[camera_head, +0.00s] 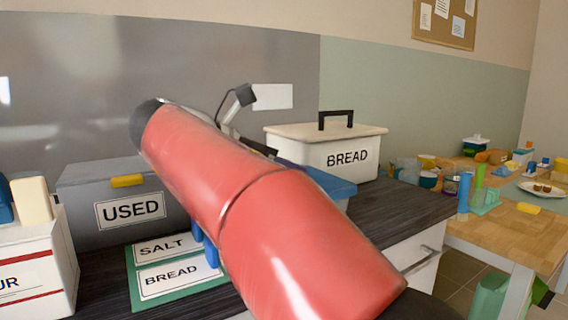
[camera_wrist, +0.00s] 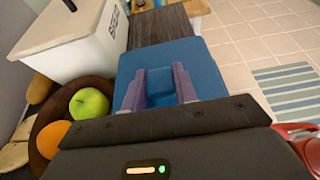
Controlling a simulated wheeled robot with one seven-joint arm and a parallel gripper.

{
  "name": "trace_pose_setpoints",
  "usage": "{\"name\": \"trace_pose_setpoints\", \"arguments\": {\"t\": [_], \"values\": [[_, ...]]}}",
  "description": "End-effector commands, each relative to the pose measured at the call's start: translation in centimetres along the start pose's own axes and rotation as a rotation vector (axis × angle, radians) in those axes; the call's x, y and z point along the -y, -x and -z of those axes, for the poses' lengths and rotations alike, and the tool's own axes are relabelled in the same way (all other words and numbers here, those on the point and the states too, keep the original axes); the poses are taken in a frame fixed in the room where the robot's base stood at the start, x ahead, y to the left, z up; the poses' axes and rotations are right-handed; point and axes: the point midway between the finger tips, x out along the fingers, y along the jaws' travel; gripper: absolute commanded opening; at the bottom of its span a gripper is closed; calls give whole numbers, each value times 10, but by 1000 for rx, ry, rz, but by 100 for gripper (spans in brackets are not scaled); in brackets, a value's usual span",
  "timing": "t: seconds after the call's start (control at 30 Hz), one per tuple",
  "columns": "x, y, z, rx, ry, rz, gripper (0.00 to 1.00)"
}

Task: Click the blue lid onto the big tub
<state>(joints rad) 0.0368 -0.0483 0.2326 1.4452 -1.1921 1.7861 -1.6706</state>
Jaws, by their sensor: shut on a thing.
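The blue lid (camera_wrist: 152,58) is in the middle of the wrist view, flat, with a raised block in its centre. My gripper (camera_wrist: 160,86) is shut on that block, one purple-grey finger on each side. In the head view, a blue edge (camera_head: 336,184) shows to the right of my red arm, in front of the bread box; it looks like the lid. My arm hides the gripper there. I cannot make out the big tub with certainty in either view, nor what lies under the lid.
The white bread box (camera_head: 330,157) stands behind the blue edge. A grey box marked USED (camera_head: 85,208) and a green-backed sign (camera_head: 130,277) are left of my arm. A brown fruit bowl (camera_wrist: 60,100) is left of my gripper. A wooden table (camera_head: 520,232) is right.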

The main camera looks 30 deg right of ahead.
Motion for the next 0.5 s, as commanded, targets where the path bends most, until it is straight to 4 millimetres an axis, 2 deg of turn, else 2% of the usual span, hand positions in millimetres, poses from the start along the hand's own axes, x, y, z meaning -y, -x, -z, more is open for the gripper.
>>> {"name": "trace_pose_setpoints", "arguments": {"t": [0.03, 0.2, 0.23, 0.5], "values": [[0, 0, 1, 0, 0, 0, 30], [0, 0, 0, 0, -1, 0, 52], [0, 0, 0, 0, 0, 0, 54], [0, 1, 0, 0, 0, 0, 54]]}}
